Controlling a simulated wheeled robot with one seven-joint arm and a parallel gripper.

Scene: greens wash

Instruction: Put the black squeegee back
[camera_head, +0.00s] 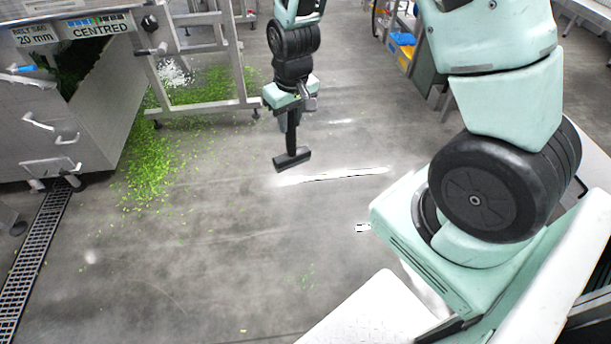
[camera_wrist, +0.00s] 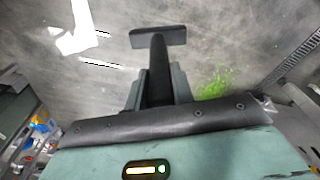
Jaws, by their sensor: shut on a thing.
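The black squeegee (camera_head: 292,159) hangs from my gripper (camera_head: 290,108), above the floor in the middle of the head view. Its wide black head is at the lower end and its handle runs up between the fingers. In the wrist view the squeegee (camera_wrist: 157,38) points away from the camera, and my gripper (camera_wrist: 157,88) is shut on its handle. The upper part of the handle is hidden by the gripper. No holder for the squeegee can be made out for sure in either view.
A grey machine (camera_head: 75,125) with a "CENTRED" sign stands at the left, with a metal frame (camera_head: 205,107) beside it. Green leaf bits (camera_head: 150,165) litter the floor there. A drain grate (camera_head: 35,255) runs along the lower left. Coloured bins (camera_head: 403,47) stand at the back right. The middle floor is mostly clear.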

